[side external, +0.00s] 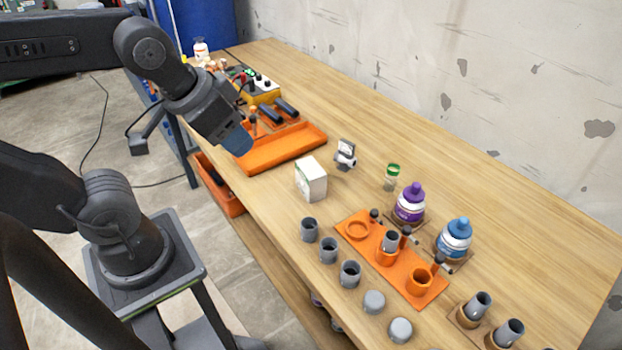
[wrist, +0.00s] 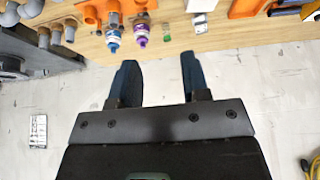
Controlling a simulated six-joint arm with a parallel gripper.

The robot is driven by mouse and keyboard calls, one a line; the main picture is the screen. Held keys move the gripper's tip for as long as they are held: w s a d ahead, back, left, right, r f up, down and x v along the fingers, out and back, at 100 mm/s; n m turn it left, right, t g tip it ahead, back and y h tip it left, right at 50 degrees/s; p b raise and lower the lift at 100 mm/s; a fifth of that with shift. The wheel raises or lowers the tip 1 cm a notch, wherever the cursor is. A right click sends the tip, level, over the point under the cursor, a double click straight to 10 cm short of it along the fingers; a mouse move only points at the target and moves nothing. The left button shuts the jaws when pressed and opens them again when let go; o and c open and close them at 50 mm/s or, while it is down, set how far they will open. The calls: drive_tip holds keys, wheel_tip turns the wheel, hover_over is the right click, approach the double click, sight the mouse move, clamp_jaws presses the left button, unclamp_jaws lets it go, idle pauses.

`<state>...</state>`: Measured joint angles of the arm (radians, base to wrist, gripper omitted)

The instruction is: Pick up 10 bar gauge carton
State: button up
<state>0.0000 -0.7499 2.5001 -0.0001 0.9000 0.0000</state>
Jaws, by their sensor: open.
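A white carton with a green-marked side (side external: 311,180) stands upright on the wooden bench; its label is too small to read. What looks like the same white carton (wrist: 203,5) is cut off at the top edge of the wrist view. My gripper (side external: 238,141) is in the air over the orange tray, up and to the left of the carton in the side view, and apart from it. In the wrist view my gripper (wrist: 157,62) has its two dark blue fingers spread with nothing between them.
A small grey-and-white item (side external: 345,154) stands close to the carton. A green-capped vial (side external: 391,177), a purple bottle (side external: 410,204) and a blue bottle (side external: 455,238) stand to its right. An orange fixture (side external: 427,293) and grey pipe fittings (side external: 329,250) lie in front. An orange tray (side external: 282,154) lies behind.

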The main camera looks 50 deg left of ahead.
drive_tip(key=o, duration=0.8)
drive_tip(key=shift+c, duration=0.2)
drive_tip(key=shift+w, duration=0.1)
drive_tip(key=n+g+y, duration=0.4)
drive_tip(key=n+g, duration=0.1)
drive_tip(key=n, duration=1.1)
hover_over(311, 168)
drive_tip(key=s+d, duration=0.1)
drive_tip(key=d, duration=0.3)
wheel_tip(311, 168, down, 15)
drive_tip(key=x, duration=0.8)
drive_tip(key=shift+a+f, duration=0.15)
drive_tip(key=shift+f, duration=0.15)
drive_tip(key=shift+y, duration=0.3)
drive_tip(key=shift+w+x, duration=0.15)
drive_tip(key=shift+x, duration=1.15)
drive_tip(key=shift+w+x, duration=0.1)
drive_tip(key=shift+x, duration=1.2)
